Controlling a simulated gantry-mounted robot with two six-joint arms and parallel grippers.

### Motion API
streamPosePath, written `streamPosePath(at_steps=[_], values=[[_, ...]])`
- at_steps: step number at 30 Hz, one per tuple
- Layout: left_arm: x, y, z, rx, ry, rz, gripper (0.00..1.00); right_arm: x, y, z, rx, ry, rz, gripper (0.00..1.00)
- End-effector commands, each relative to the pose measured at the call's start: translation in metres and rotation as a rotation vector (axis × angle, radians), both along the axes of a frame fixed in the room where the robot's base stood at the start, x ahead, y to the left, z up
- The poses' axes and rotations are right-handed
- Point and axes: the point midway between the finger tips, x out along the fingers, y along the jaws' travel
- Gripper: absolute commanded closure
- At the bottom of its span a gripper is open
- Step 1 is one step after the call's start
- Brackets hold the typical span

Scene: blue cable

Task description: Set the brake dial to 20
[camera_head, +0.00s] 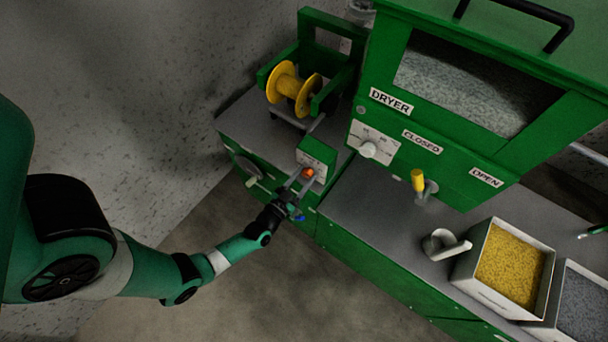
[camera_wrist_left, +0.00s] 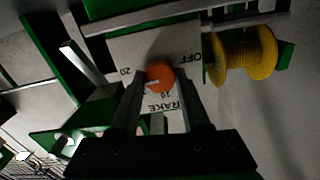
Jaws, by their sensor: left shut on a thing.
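The brake dial has an orange knob (camera_head: 308,172) on the front of a small green box below the spool. In the left wrist view the orange knob (camera_wrist_left: 160,74) sits on a white plate (camera_wrist_left: 130,48) marked OFF, 10 and 20. A pale mark on the knob points to the left and slightly down, seemingly between 10 and 20, though exactly where is hard to read. My left gripper (camera_head: 297,188) is shut on the knob, with a finger on each side. The fingers hide part of the plate. My right gripper is not seen.
A yellow spool (camera_head: 293,88) stands in a green frame behind the box. The green dryer (camera_head: 440,110) has a white dial (camera_head: 367,149) and a yellow-handled lever (camera_head: 418,182). A bin of yellow pellets (camera_head: 510,268) and a scoop (camera_head: 441,243) are at right.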

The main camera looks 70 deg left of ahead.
Motion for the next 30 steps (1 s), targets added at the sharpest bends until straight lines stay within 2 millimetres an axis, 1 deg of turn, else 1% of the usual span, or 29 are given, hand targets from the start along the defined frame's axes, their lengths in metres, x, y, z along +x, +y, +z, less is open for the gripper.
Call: streamPosePath(at_steps=[6, 12, 29, 30], values=[[0.0003, -0.0004, 0.001, 0.117, 0.077, 0.0, 1.0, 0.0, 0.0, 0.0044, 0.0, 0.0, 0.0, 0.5], [0.0004, -0.0005, 0.0003, 0.179, 0.12, -0.001, 1.0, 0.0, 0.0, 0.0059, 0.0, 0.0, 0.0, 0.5], [0.0002, -0.0005, -0.0002, 0.209, 0.14, -0.001, 1.0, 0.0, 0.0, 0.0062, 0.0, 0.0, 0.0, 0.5], [0.0002, -0.0005, -0.0002, 0.209, 0.14, -0.001, 0.5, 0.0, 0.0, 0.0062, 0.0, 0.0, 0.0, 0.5]])
